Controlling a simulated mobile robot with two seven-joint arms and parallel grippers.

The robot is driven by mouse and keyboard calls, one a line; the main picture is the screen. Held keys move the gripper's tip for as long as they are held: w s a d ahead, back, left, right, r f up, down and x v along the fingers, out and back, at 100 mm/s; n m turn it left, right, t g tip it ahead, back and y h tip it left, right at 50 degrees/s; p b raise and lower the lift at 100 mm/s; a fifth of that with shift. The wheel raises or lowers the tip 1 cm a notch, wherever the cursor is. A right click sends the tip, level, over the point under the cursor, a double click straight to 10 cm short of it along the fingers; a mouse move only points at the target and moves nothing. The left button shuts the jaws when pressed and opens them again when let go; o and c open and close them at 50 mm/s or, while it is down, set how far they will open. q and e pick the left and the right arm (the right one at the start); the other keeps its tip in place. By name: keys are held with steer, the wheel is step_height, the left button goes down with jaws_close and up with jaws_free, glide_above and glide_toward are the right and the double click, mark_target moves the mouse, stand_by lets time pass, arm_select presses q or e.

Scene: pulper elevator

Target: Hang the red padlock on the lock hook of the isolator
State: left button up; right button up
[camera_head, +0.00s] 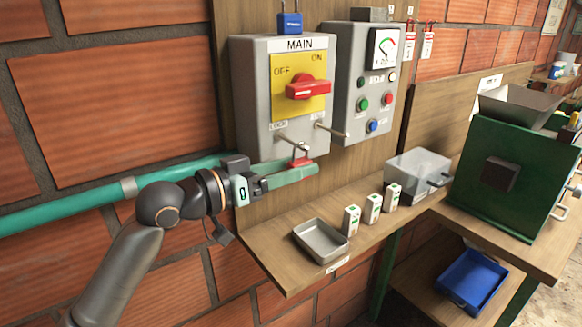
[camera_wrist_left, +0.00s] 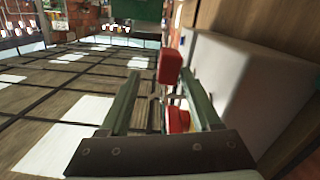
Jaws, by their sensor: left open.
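The isolator (camera_head: 262,120) is a grey box marked MAIN with a yellow plate and a red handle (camera_head: 307,88). Its lock hook (camera_head: 290,141) is a thin rod sticking out low on the front. The red padlock (camera_head: 301,162) is just below the hook's outer end, shackle up. The shackle overlaps the hook tip; I cannot tell whether it is looped over it. My left gripper (camera_head: 291,174) is open, its green fingers at the padlock, partly covering it. The left wrist view shows the fingers apart (camera_wrist_left: 160,88) with red parts between and beyond them. My right gripper is not in view.
A second rod (camera_head: 331,131) sticks out right of the hook. Below is a shelf with a metal tray (camera_head: 321,241) and several small cartons (camera_head: 373,208). A meter box (camera_head: 365,100) stands close on the right.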

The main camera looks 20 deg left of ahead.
arm_select(q)
steer(key=b+v, duration=0.4)
steer(key=v, duration=0.8)
steer(key=shift+s, duration=0.25)
steer(key=shift+a, duration=0.1)
